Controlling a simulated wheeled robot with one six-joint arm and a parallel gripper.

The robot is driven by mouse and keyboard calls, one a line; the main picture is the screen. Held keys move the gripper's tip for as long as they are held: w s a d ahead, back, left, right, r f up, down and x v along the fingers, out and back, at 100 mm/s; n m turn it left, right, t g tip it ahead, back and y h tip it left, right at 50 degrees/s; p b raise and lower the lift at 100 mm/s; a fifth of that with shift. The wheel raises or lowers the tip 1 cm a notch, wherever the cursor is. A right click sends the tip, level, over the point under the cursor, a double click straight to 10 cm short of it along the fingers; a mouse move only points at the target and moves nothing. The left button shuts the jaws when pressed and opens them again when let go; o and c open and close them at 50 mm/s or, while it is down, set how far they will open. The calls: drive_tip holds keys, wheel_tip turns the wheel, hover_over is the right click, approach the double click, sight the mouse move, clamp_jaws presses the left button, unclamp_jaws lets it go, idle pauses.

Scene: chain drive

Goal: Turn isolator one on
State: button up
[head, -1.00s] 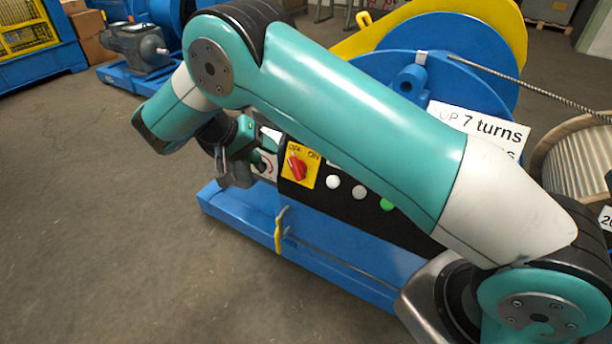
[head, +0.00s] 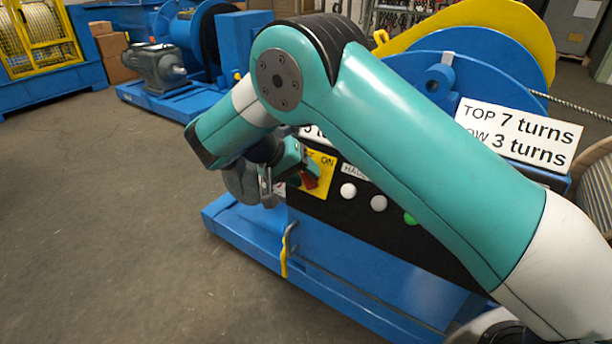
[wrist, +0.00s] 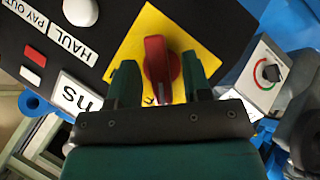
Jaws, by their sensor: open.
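The isolator is a red rotary handle (wrist: 157,66) on a yellow plate (wrist: 183,40), set in a black control panel. In the head view the yellow plate (head: 322,165) shows the word ON, and the red handle (head: 309,181) is partly hidden by my gripper. My gripper (wrist: 158,78) is open, with one finger on each side of the red handle in the wrist view. A gap shows between each finger and the handle. I cannot tell how deep the fingers reach. In the head view my gripper (head: 296,170) is in front of the plate.
White buttons (head: 348,190) and a green button (head: 410,218) sit right of the plate in the head view. A small dial with a black knob (wrist: 270,73) is to the right in the wrist view. A yellow-handled lever (head: 284,256) stands below the panel. The floor (head: 100,220) at left is clear.

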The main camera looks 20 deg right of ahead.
drive_tip(key=shift+c, duration=0.3)
clamp_jaws()
